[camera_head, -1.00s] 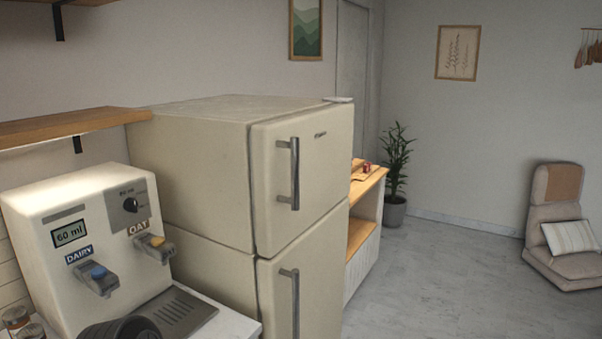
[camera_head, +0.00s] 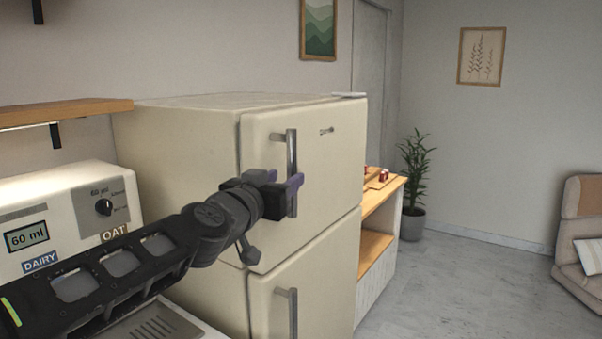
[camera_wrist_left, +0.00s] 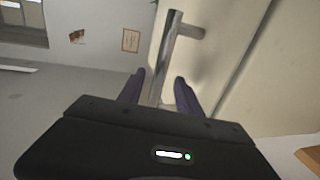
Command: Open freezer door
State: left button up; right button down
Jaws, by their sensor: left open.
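The cream fridge-freezer (camera_head: 180,150) stands in the middle of the head view with its upper door (camera_head: 335,165) and lower door (camera_head: 330,265) both closed. The upper door has a vertical metal handle (camera_head: 291,150) near its left edge. My left gripper (camera_head: 284,186) reaches in from the left to the lower part of this handle. In the left wrist view the open fingers (camera_wrist_left: 160,92) lie on either side of the handle bar (camera_wrist_left: 168,55), with gaps showing. The lower handle (camera_head: 291,312) is clear. My right gripper is not in view.
A milk dispenser (camera_head: 70,210) stands left of the fridge, partly behind my left arm. A wooden shelf (camera_head: 60,112) is above it. A wooden-topped cabinet (camera_head: 385,195) stands right of the fridge. Open floor (camera_head: 450,280) lies to the right, with a plant (camera_head: 414,170) and a chair.

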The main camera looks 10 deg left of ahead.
pick_arm(q)
jog(key=shift+s+r, duration=0.1)
jog(key=shift+s, duration=0.1)
jog(key=w+d, duration=0.1)
jog(key=w, duration=0.7)
jog(key=shift+d+p, duration=0.2)
jog(key=shift+p, duration=0.1)
grip_shut()
dwell(1.1)
